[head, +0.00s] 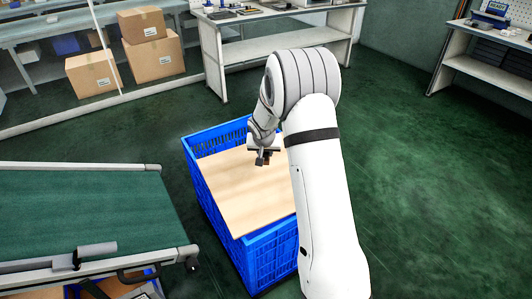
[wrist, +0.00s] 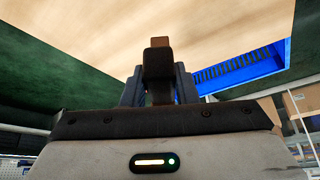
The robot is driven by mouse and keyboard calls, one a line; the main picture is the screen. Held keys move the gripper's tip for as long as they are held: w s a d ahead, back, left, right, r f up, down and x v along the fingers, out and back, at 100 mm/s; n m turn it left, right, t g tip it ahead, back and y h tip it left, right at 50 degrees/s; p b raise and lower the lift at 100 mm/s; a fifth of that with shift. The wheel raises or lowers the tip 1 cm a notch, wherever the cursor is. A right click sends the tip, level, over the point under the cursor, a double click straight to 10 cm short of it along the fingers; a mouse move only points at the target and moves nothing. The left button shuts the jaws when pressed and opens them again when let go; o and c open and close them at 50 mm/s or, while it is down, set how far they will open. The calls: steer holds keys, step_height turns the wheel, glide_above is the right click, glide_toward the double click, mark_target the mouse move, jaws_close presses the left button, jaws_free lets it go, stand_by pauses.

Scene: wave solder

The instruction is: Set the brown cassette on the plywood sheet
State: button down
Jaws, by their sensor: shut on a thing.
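The plywood sheet (head: 245,185) is a pale, flat board lying in the top of a blue crate in the head view. It also fills the upper part of the wrist view (wrist: 90,18). My gripper (head: 262,158) is over the sheet's far right part. In the wrist view my gripper (wrist: 158,85) is shut on the brown cassette (wrist: 158,60), a small dark brown block standing out past the fingers. In the head view the cassette is too small and too hidden by my gripper to make out clearly. I cannot tell whether it touches the sheet.
The blue crate (head: 262,262) stands on the green floor, its rim above the sheet at the far side. A green-topped conveyor (head: 85,210) is at the left. A white workbench (head: 270,60) and cardboard boxes (head: 155,58) are behind. Floor at the right is clear.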

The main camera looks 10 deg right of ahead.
step_height(320, 180, down, 6)
steer(key=b, duration=0.6)
steer(key=shift+b, duration=0.3)
steer(key=shift+s+f+b, duration=0.1)
steer(key=shift+f+b, duration=0.35)
steer(key=shift+b, duration=0.05)
steer(key=c, duration=1.1)
jaws_free()
steer(key=shift+o, duration=0.2)
steer(key=shift+r, duration=0.1)
steer(key=p+v, duration=0.1)
steer(key=v, duration=0.6)
steer(key=shift+s+r, duration=0.15)
steer(key=shift+r, duration=0.1)
steer(key=shift+a, duration=0.15)
